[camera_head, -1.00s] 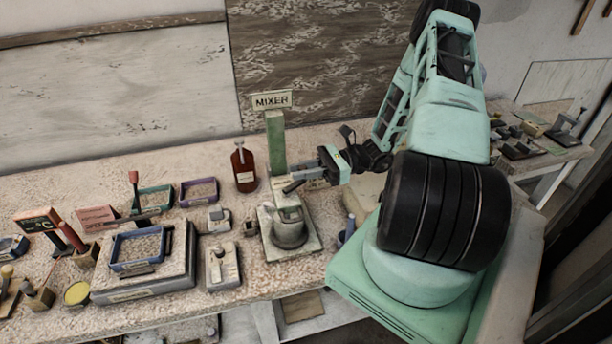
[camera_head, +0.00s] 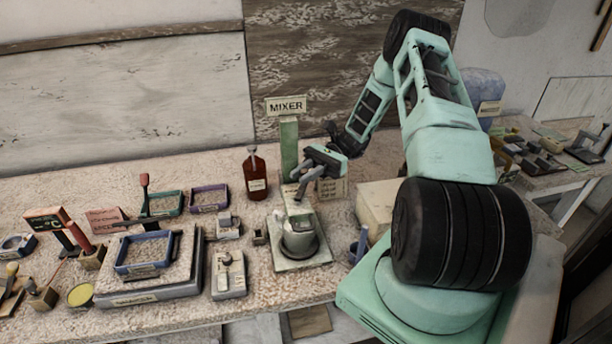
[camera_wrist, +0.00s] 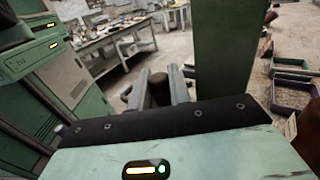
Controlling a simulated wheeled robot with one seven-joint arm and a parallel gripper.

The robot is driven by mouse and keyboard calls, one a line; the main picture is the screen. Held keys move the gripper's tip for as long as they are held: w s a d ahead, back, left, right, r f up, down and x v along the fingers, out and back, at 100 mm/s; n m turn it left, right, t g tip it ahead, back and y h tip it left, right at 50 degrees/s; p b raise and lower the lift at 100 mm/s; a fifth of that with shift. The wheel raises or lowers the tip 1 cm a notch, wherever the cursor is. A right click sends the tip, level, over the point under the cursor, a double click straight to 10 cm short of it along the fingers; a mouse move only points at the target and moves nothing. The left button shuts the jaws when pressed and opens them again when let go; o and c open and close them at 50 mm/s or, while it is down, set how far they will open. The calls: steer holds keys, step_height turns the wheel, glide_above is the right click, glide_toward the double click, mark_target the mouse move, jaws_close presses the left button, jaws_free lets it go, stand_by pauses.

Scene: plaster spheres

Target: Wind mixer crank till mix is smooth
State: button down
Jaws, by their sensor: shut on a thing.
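The mixer (camera_head: 299,238) stands on the workbench, a grey pot on a square base. A green post behind it carries a MIXER sign (camera_head: 287,107). My gripper (camera_head: 303,184) is above the pot, coming in from the right in the head view. Its fingers are shut on the crank handle, and in the wrist view a dark round knob, the crank handle (camera_wrist: 157,88), shows between the two grey fingers (camera_wrist: 157,93). The mix inside the pot cannot be made out.
A red-brown bottle (camera_head: 255,176) stands left of the post. A cream box (camera_head: 377,208) and a small blue holder (camera_head: 358,246) are to the right of the mixer. Trays and a scale (camera_head: 150,278) crowd the left.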

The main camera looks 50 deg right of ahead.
stand_by(0.3)
steer(key=c, duration=1.3)
jaws_free()
steer(key=shift+c, duration=0.2)
